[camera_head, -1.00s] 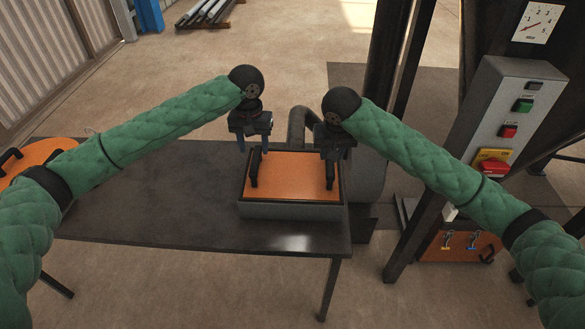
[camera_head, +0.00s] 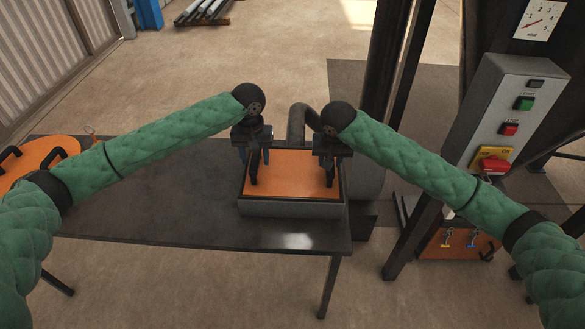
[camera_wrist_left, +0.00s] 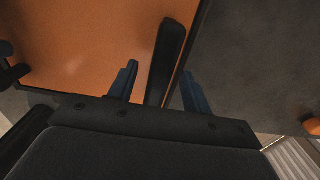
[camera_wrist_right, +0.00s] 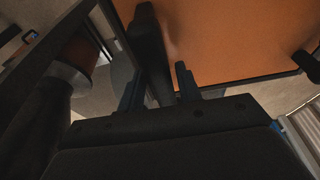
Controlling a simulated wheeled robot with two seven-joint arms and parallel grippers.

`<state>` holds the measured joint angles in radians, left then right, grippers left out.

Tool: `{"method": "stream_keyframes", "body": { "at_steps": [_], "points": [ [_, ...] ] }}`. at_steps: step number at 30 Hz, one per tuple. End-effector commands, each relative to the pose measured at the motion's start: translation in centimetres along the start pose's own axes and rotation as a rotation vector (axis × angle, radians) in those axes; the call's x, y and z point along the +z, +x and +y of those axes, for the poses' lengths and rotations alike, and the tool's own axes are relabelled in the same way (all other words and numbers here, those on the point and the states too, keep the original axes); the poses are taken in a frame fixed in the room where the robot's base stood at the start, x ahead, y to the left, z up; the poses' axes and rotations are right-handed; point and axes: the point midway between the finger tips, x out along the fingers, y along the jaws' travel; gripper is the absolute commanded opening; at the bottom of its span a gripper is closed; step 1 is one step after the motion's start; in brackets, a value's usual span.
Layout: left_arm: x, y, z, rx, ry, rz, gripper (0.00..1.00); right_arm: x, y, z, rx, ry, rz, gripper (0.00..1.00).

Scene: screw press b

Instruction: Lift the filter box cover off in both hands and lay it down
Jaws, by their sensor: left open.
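The orange filter box cover (camera_head: 291,177) lies flat in the top of the grey filter box (camera_head: 290,209) on the dark table. It has two upright black handles, the left one (camera_head: 254,172) and the right one (camera_head: 329,175). My left gripper (camera_head: 254,157) is over the left handle, open. In the left wrist view its blue fingers (camera_wrist_left: 158,86) stand on either side of that handle (camera_wrist_left: 170,58), with gaps. My right gripper (camera_head: 332,160) is over the right handle. In the right wrist view its fingers (camera_wrist_right: 158,88) are apart, with that handle (camera_wrist_right: 149,45) between them.
The table (camera_head: 150,215) is bare left of the box. A round orange lid (camera_head: 40,156) with black handles lies at its left end. A dark pipe and post (camera_head: 384,75) stand behind the box, and a grey control panel (camera_head: 510,105) is at the right.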

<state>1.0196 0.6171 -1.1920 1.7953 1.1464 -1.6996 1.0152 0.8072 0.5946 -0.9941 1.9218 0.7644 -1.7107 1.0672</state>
Motion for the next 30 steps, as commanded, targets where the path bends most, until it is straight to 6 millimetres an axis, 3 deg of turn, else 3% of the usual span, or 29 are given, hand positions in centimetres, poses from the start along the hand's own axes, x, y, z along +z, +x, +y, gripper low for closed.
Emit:
{"method": "stream_keyframes", "body": {
  "at_steps": [7, 17, 18, 23, 25, 30],
  "points": [
    [0.0, 2.0, 0.0, -0.001, 0.001, 0.001, 0.49, 0.0, 2.0, 0.0, 0.001, 0.000, 0.000, 0.35],
    [0.0, 2.4, 0.0, 0.000, 0.001, 0.001, 0.49, 0.0, 2.4, 0.0, 0.000, 0.000, 0.001, 0.35],
    [0.0, 2.4, 0.0, 0.000, 0.001, 0.001, 0.47, 0.0, 2.4, 0.0, 0.000, 0.000, 0.001, 0.33],
    [0.0, 2.4, 0.0, 0.000, 0.001, 0.001, 0.16, 0.0, 2.3, 0.0, 0.000, 0.000, 0.001, 0.01],
    [0.0, 2.4, 0.0, 0.000, 0.001, 0.001, 0.02, 0.0, 2.3, 0.0, 0.000, 0.000, 0.001, 0.00],
    [0.0, 2.3, 0.0, 0.000, 0.001, 0.001, 0.00, 0.0, 2.3, 0.0, 0.000, 0.000, 0.001, 0.00]
  ]
}}
